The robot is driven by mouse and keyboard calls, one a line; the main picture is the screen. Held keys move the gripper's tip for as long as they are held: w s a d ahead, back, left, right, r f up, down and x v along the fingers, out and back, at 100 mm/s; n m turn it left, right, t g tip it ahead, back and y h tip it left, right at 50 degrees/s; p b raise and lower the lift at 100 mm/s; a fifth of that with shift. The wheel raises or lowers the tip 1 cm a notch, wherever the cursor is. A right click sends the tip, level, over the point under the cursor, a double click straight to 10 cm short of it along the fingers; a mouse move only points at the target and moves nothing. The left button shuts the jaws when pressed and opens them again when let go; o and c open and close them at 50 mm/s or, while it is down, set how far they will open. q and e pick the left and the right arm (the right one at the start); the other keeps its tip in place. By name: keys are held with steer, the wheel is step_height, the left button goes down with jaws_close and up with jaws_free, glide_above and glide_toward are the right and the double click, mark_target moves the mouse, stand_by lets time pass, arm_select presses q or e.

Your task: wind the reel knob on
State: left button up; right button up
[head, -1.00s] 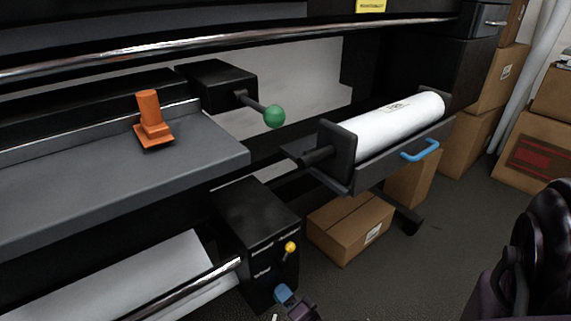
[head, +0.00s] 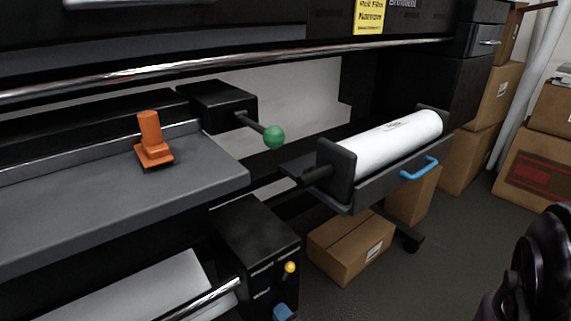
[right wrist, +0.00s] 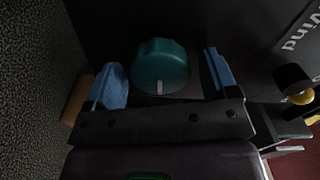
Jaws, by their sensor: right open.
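The reel knob is a round teal-green knob (right wrist: 160,66) with ridged edges and a pale mark, on a dark face in the right wrist view. My right gripper (right wrist: 162,72) is open, with one blue fingertip on each side of the knob and a visible gap to each. I cannot tell how far along the knob the fingertips reach. In the head view only a blue fingertip of my right gripper (head: 284,312) shows at the bottom edge, in front of the black box (head: 255,232); the knob is hidden there. My left gripper is not in view.
A yellow-tipped lever (head: 289,268) on the box sits above my right gripper. A green-ball lever (head: 273,137), an orange clamp (head: 152,150) on the grey shelf (head: 100,200) and a white roll (head: 385,138) in a blue-handled cradle stand above. Cardboard boxes (head: 350,245) lie at right.

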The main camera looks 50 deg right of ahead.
arm_select(q)
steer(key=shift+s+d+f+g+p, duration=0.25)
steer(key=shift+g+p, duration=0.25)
steer(key=shift+p, duration=0.5)
arm_select(e)
steer(key=v, duration=1)
steer(key=shift+s, duration=0.4)
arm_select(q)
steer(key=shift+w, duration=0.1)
